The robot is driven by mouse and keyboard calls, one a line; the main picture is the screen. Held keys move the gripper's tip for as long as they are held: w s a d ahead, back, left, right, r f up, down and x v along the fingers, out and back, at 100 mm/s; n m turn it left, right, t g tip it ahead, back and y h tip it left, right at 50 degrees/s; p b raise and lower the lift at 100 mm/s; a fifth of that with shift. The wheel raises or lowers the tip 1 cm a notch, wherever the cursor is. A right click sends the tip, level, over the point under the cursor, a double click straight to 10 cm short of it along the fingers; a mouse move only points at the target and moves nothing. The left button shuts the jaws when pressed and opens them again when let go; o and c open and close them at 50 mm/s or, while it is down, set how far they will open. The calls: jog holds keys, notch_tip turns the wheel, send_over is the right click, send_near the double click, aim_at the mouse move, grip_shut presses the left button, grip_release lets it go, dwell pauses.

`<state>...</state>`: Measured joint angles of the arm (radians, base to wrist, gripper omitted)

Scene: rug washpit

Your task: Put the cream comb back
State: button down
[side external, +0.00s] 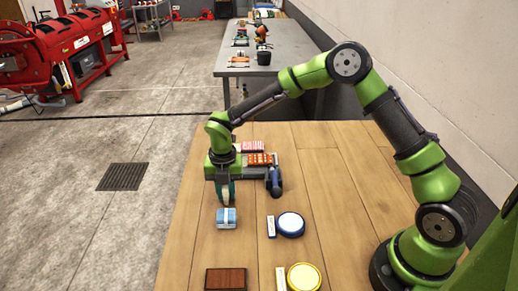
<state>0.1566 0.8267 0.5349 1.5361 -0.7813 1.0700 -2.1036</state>
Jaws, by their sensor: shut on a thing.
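My gripper (224,196) points down over the left part of the wooden table (335,195). Its jaws are shut on a small pale thing, mostly hidden by the fingers. I cannot tell for sure from this view whether it is the cream comb. A light blue block with a pale band (227,218) lies right below the fingertips. I cannot tell whether the held thing touches it. No other thing here clearly reads as a comb.
Behind my gripper stand a red striped thing (252,146), an orange-red dotted thing (261,159) and a dark blue thing (274,181). A blue-rimmed tin (290,224), a yellow tin (304,277) and a brown block (226,279) lie nearer. The table's middle right is bare.

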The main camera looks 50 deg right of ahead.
jog(key=c, duration=1)
grip_release()
jog(key=shift+f, duration=0.1)
jog(key=shift+o, duration=0.2)
notch_tip(320, 180, up, 12)
jog(key=shift+r, duration=0.15)
jog(key=s+d+r+m+t, duration=0.35)
jog(key=s+r+m, duration=0.75)
jog(key=m, duration=0.4)
jog(key=s+d+m+t+y, duration=0.2)
jog(key=s+d+m+t, duration=0.1)
jog(key=s+m, duration=1)
jog(key=shift+r+m+t, duration=0.2)
jog(key=shift+m+t, duration=0.15)
jog(key=shift+m, duration=1.25)
